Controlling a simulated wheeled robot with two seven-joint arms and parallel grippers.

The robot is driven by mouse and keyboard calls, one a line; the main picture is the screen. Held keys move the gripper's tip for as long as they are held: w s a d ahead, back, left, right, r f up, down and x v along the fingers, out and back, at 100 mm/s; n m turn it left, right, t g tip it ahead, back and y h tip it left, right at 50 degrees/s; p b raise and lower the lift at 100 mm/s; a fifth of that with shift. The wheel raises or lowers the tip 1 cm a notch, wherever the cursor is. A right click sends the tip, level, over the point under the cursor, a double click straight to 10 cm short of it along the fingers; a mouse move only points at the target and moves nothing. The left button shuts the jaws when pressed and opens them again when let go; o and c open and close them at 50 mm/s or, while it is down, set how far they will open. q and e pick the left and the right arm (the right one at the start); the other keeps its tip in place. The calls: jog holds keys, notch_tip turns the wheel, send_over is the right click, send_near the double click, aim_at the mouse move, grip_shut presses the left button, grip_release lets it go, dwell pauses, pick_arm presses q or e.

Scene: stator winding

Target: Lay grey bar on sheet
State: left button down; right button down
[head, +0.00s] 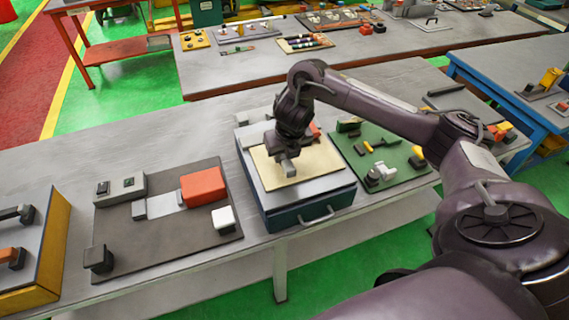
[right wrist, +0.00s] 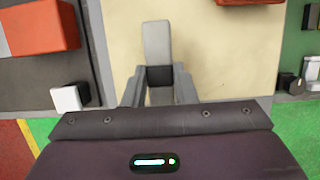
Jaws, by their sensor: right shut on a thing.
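The sheet (head: 318,167) is a cream, flat panel on top of a dark teal box with a drawer handle. It also fills the middle of the right wrist view (right wrist: 222,60). The grey bar (right wrist: 157,42) sticks out from between the fingers of my right gripper (right wrist: 160,84), which is shut on it. In the head view the bar (head: 288,168) is over the sheet's left-middle part, under my right gripper (head: 284,158). I cannot tell whether the bar touches the sheet. The left gripper is not in view.
A red block (head: 202,185) and a white block (head: 223,218) stand on a dark board (head: 150,240) left of the box. A green board (head: 362,140) with several small parts lies right of it. A red part sits behind my gripper at the sheet's far edge.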

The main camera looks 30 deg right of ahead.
aim_at(289, 166)
jog(key=shift+f, duration=1.2)
jog(key=shift+f, duration=0.1)
jog(key=c, duration=1.2)
grip_release()
jog(key=shift+o, duration=0.2)
jog(key=p+v, duration=0.5)
jog(key=v, duration=0.7)
jog(key=shift+s, duration=0.1)
